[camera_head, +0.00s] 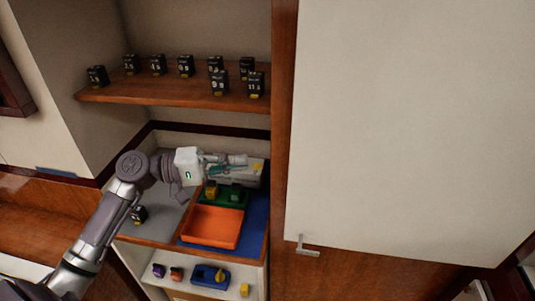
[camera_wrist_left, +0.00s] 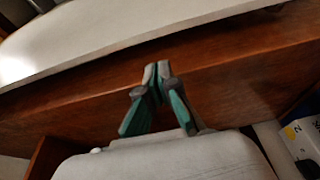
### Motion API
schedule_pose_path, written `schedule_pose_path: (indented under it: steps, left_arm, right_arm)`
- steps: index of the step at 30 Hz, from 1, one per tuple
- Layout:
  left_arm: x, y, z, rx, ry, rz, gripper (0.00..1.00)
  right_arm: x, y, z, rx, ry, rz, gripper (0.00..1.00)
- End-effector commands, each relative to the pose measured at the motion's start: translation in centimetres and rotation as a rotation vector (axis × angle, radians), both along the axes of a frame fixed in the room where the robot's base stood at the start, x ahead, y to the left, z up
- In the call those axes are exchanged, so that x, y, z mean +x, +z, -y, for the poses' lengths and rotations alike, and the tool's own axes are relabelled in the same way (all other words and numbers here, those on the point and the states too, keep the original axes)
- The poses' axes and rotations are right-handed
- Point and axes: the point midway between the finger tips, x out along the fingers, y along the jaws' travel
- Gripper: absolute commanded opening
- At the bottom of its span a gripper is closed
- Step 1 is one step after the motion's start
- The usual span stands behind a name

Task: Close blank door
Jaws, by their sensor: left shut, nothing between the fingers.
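The blank door is a large plain white panel (camera_head: 410,125) filling the right of the head view, with a small metal handle (camera_head: 308,248) at its lower left corner. I cannot tell how far it stands open. My left gripper (camera_head: 242,164) is shut and empty, left of the door and the wooden post, above the bins in the compartment. In the left wrist view its fingertips (camera_wrist_left: 157,72) meet in front of a brown wooden post (camera_wrist_left: 230,80). A white surface, apparently the door (camera_wrist_left: 110,28), lies beyond the post. My right gripper is out of view.
A wooden shelf (camera_head: 180,97) holds several black numbered blocks. The wooden post (camera_head: 282,130) stands between this compartment and the door.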

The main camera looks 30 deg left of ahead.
Motion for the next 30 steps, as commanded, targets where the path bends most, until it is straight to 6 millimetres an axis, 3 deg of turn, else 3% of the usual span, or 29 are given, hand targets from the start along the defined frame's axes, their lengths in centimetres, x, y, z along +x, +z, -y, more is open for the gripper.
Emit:
schedule_pose_path:
  steps: [7,18,30]
  left_arm:
    - [1.5,1.0,2.4,-0.011,-0.007,0.003,0.00]
    - [4.9,0.7,7.4,-0.011,-0.003,0.000,0.00]
    - [5.4,0.3,8.3,-0.008,-0.003,0.002,0.00]
  right_arm:
    - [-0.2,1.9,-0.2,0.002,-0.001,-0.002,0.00]
    - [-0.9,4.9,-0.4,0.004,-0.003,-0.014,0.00]
    - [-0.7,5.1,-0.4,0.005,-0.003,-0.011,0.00]
